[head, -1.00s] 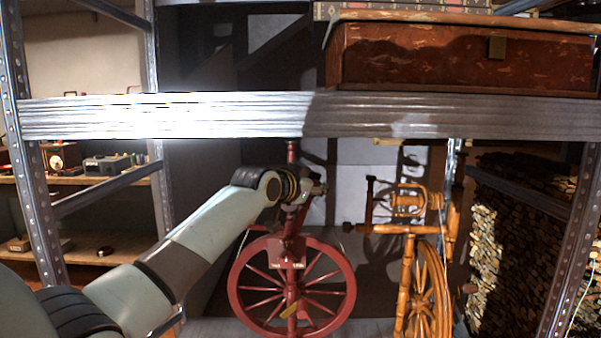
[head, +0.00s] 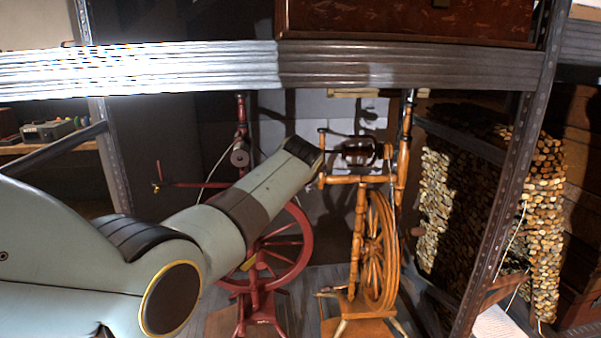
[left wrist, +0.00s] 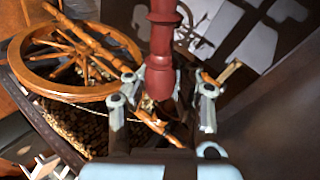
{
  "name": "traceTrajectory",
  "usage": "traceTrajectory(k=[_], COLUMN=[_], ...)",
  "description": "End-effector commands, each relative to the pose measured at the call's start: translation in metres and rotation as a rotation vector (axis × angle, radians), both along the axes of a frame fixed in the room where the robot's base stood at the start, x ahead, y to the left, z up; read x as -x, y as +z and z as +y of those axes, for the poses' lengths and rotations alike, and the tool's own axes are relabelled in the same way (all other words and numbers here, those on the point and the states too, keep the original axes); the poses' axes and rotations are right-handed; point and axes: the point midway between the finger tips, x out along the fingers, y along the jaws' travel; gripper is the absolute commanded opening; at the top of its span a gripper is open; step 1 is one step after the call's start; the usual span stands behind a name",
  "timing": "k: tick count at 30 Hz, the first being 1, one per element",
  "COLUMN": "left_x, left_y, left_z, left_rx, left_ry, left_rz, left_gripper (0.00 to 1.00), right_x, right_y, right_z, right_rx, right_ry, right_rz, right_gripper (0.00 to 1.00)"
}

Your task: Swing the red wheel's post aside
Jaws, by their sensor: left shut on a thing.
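The red spinning wheel (head: 297,262) stands under the shelf in the head view, partly hidden behind my left arm. Its upright red post (head: 241,112) rises behind the arm, and a thin red bar (head: 200,185) reaches left from near it. In the left wrist view, a turned red post (left wrist: 163,40) stands between the fingers of my left gripper (left wrist: 166,84), which is shut on it. In the head view the arm's far end hides most of that gripper. My right gripper is in neither view.
An orange spinning wheel (head: 373,255) stands close on the right, and its wheel shows in the left wrist view (left wrist: 40,80). A metal shelf beam (head: 400,70) crosses above. A shelf upright (head: 510,190) and stacked logs (head: 460,200) stand at right.

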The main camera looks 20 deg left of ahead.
Motion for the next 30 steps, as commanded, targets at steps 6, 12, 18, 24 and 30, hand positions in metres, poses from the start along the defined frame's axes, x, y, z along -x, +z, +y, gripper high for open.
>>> traceTrajectory(k=[6, 12, 18, 24, 30], left_x=[0.0016, 0.0014, 0.0016, 0.0016, 0.0005], left_y=[-0.0196, -0.0223, -0.0227, -0.0227, -0.0202], left_z=[-0.0061, -0.0068, -0.0067, -0.0067, -0.0056], left_rx=[-0.047, -0.065, -0.068, -0.067, -0.068], left_ry=[0.000, 0.000, 0.000, -0.001, 0.000], left_rz=[0.049, 0.061, 0.063, 0.062, 0.057], left_gripper=[0.00, 0.00, 0.00, 0.23, 0.48], right_x=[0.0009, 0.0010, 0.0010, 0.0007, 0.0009], right_y=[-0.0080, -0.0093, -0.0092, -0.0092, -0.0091], right_z=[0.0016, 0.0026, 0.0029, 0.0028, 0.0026], right_rx=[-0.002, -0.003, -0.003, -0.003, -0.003], right_ry=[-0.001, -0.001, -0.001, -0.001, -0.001], right_rz=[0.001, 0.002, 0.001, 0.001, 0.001], right_gripper=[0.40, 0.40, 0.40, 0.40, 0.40])
